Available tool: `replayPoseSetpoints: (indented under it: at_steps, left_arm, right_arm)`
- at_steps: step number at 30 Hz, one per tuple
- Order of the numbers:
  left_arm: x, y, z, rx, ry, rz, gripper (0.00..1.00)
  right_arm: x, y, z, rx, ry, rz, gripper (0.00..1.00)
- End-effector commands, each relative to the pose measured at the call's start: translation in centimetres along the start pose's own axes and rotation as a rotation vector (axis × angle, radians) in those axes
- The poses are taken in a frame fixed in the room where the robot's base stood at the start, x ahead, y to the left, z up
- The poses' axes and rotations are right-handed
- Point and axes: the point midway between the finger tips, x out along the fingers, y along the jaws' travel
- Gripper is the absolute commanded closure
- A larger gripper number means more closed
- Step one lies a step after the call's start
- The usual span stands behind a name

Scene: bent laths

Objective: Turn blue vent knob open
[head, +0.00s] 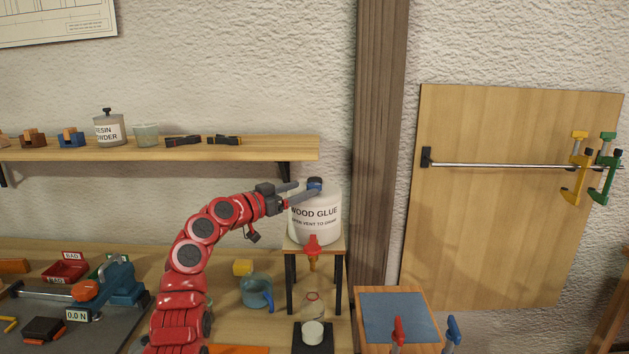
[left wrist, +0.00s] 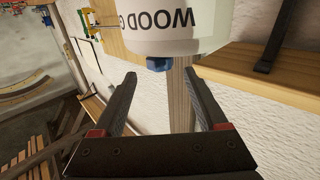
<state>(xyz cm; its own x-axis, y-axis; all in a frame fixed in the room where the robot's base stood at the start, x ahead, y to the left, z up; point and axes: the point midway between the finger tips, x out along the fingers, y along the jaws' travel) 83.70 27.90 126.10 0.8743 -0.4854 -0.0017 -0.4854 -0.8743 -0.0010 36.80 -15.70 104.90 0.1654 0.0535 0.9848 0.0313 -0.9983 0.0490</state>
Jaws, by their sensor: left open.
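The white wood glue tub (head: 314,222) stands on a small raised stand, with a red tap (head: 312,246) low on its front. The blue vent knob (head: 315,182) sits on top of the tub. My left gripper (head: 308,187) reaches in from the left at the height of the knob, its jaws open. In the left wrist view, the blue knob (left wrist: 158,64) appears between and slightly beyond the two fingertips (left wrist: 160,74), and the tub's label is upside down. I cannot tell whether a finger touches the knob. My right gripper is not in view.
A glass jar (head: 313,304) stands below the tap. A blue-grey mug (head: 257,291) and a yellow block (head: 243,267) are on the bench left of the stand. A wooden shelf (head: 220,150) runs behind my arm; a wooden post (head: 378,150) rises behind the tub.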

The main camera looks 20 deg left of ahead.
Motion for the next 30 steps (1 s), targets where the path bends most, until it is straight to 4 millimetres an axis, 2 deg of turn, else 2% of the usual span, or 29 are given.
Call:
replayPoseSetpoints:
  at_steps: [6, 12, 26, 30]
  left_arm:
    - [3.2, 0.0, -0.2, -0.002, 0.0, 0.001, 0.25]
    - [4.9, 0.0, 0.0, -0.001, -0.001, 0.003, 0.25]
    - [5.5, -0.1, 0.1, -0.001, 0.001, -0.002, 0.25]
    - [5.5, -0.1, 0.1, -0.001, 0.001, -0.002, 0.5]
  right_arm:
    - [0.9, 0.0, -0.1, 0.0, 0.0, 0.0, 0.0]
    - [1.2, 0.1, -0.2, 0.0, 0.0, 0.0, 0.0]
    - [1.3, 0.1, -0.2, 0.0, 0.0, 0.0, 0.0]
    - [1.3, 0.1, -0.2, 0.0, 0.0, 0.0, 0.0]
